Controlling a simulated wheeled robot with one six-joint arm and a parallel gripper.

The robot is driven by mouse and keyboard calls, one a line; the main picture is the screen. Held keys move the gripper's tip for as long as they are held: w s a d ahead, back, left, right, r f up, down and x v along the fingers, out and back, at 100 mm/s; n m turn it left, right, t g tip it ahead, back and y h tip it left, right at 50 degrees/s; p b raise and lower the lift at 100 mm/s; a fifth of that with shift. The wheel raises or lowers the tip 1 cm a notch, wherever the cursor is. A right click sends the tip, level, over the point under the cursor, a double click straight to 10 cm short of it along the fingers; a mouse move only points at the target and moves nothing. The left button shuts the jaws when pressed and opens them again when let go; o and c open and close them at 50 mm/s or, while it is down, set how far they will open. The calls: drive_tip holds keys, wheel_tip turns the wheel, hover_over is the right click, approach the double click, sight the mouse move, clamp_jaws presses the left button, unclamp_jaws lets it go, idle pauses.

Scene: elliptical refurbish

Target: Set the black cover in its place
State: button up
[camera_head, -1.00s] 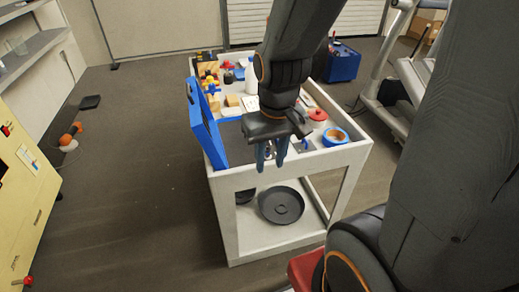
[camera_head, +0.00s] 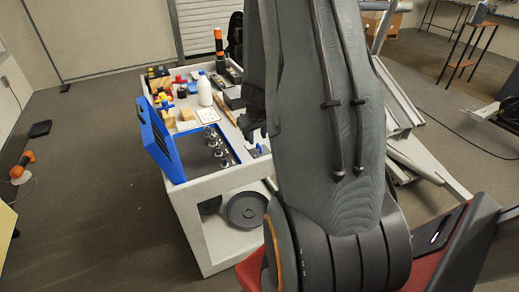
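A round black cover (camera_head: 246,209) with a raised centre lies on the lower shelf of the white cart (camera_head: 198,190). My arm stands in front of its right side. A second, smaller dark round piece (camera_head: 209,204) shows beside it on the left, partly behind the cart's leg. My gripper (camera_head: 255,127) is above the right part of the cart's top, higher than the cover and apart from it. It is mostly hidden by my own arm, and I cannot see whether its fingers are open.
On the cart top stand an open blue case (camera_head: 158,140) with metal parts, a white bottle (camera_head: 205,90), wooden blocks and an orange-black tool (camera_head: 219,48). Exercise machine frames (camera_head: 400,105) stand to the right. An orange object (camera_head: 22,166) lies on open floor at left.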

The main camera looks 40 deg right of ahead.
sight(259, 145)
drive_tip(key=shift+w+d+f+b, duration=0.25)
drive_tip(key=shift+d+f+b, duration=0.1)
drive_tip(key=shift+d+f, duration=0.75)
drive_tip(key=shift+w+x, duration=0.15)
drive_tip(key=shift+x, duration=1.3)
drive_tip(key=shift+w+x, duration=0.15)
drive_tip(key=shift+x, duration=1.3)
drive_tip(key=shift+a+r, duration=0.1)
drive_tip(key=shift+a, duration=0.1)
clamp_jaws()
